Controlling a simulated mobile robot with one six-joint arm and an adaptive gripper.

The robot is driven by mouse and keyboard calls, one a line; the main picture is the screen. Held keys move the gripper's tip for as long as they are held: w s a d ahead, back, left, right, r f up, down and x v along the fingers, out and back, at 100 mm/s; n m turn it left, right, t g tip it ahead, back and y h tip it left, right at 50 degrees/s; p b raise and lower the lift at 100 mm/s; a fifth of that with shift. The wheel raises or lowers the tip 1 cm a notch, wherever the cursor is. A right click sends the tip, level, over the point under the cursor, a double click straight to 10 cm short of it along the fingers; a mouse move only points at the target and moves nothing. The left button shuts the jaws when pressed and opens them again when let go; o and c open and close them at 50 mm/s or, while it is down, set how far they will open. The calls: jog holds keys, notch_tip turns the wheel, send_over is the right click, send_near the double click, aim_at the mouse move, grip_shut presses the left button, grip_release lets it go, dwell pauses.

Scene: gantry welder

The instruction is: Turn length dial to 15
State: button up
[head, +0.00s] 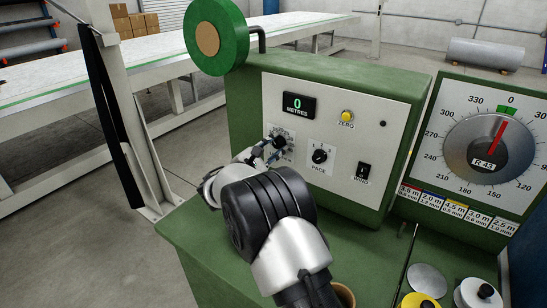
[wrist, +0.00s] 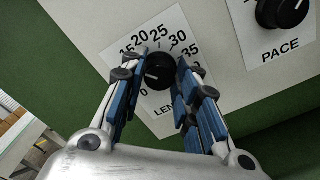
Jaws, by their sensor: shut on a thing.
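The length dial (wrist: 160,70) is a black round knob on a white scale plate, with 15, 20, 25, 30 and 35 printed around it in the wrist view. A small pale mark shows on the knob's left side, but I cannot read its setting surely. My gripper (wrist: 162,84) has its blue-padded fingers on either side of the knob and is shut on it. In the head view my gripper (head: 266,149) reaches the panel left of the pace knob, and mostly hides the dial and its plate. The metres display (head: 298,105) reads 0.
The pace knob (head: 320,156) is close on the right, with the wind switch (head: 363,172) beyond it. A yellow zero button (head: 348,115) sits above. A green roll (head: 215,38) stands at the upper left. A large round gauge (head: 490,148) is at the right.

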jog(key=shift+f+m+b, duration=0.1)
jog(key=shift+m+b, duration=0.5)
jog(key=shift+b, duration=0.1)
jog(key=o, duration=1.1)
jog(key=shift+c, duration=0.2)
jog(key=v, duration=1.2)
jog(key=shift+d, duration=0.1)
